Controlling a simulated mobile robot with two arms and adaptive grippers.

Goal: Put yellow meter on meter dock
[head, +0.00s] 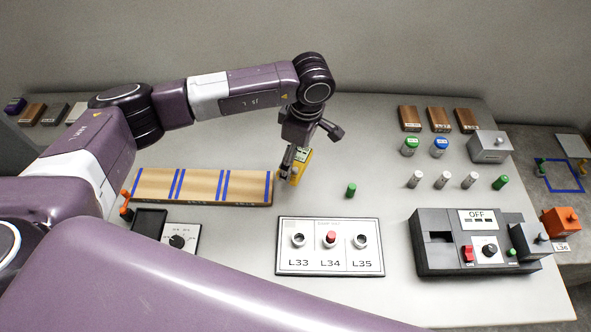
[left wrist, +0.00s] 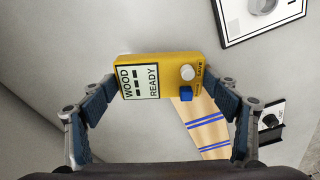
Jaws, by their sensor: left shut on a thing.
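The yellow meter (head: 301,166) is between the fingers of my left gripper (head: 290,172), at the right end of the wooden board in the head view. In the left wrist view the yellow meter (left wrist: 150,77) shows its "WOOD READY" screen, a white knob and a blue button. The blue-lined fingers of my left gripper (left wrist: 168,95) stand on both sides of it and are shut on it. Whether it touches the table is unclear. No dock is labelled; a dark flat tray (head: 149,223) lies below the board at left. My right gripper is not in view.
The wooden board (head: 205,186) has blue stripes. A white panel (head: 330,265) marked L33, L34, L35 stands at front centre. A dark machine (head: 440,262) reading OFF is at right. A green-topped cylinder (head: 351,190) stands right of the meter. Several jars and wood blocks (head: 410,118) sit at back right.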

